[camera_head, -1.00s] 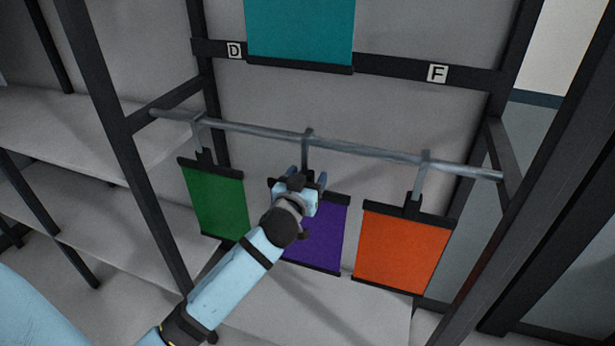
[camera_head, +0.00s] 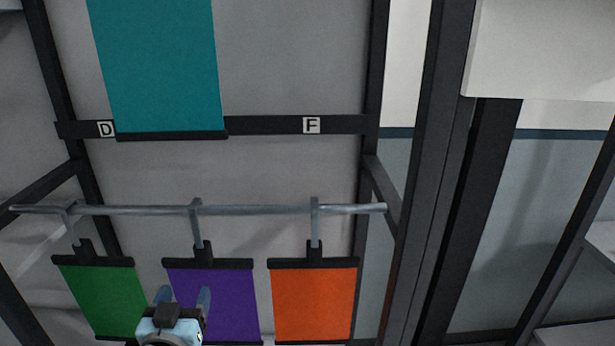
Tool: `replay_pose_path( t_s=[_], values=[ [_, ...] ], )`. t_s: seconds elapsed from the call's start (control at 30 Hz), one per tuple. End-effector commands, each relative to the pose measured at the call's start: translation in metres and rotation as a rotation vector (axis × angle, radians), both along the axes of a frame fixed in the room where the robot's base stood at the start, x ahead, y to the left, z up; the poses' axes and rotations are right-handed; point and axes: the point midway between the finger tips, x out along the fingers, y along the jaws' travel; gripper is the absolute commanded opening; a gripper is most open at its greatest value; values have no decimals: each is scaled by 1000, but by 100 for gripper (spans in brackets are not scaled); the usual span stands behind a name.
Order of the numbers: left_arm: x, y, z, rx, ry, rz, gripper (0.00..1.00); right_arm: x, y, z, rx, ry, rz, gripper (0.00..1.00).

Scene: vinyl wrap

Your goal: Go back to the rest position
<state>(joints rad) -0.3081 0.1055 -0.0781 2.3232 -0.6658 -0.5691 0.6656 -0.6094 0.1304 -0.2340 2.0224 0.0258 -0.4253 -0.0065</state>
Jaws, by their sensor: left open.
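My left gripper (camera_head: 182,297) is at the bottom of the head view, in front of the purple sheet (camera_head: 232,300). Its two blue-grey fingers are apart and nothing shows between them. The purple sheet hangs from the middle hook (camera_head: 196,222) on the grey rail (camera_head: 255,210). A green sheet (camera_head: 100,297) hangs to its left and an orange sheet (camera_head: 314,300) to its right. A teal sheet (camera_head: 160,65) hangs higher up, between the labels D (camera_head: 106,129) and F (camera_head: 311,125). My right gripper is not in view.
A dark upright post (camera_head: 434,180) stands right of the rail. White shelving (camera_head: 545,50) is at the far right. The space in front of the orange sheet looks clear.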

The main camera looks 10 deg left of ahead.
Motion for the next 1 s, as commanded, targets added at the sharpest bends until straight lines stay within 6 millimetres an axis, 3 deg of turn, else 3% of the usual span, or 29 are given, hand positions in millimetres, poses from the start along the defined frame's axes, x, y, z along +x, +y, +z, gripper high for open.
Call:
replay_pose_path(
  t_s=[0.13, 0.27, 0.4, 0.6, 0.63, 0.7, 0.9, 1.0],
  values=[
    [-4, -14, -38, 4, 88, -58, 66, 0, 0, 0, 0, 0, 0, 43],
    [-24, -45, -113, 7, 256, -182, 66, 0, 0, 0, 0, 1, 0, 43],
    [-67, -82, -197, -5, 434, -334, 66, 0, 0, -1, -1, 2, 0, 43],
    [-147, -127, -288, -49, 625, -510, 66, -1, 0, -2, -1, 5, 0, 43],
    [-140, -125, -254, -39, 605, -504, 66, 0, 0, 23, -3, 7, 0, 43],
    [-138, -122, -228, -30, 599, -500, 66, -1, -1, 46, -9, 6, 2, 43],
    [-140, -119, -181, -14, 591, -497, 66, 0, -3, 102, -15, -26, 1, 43],
    [-140, -118, -169, -8, 590, -496, 66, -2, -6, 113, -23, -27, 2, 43]
  ],
)
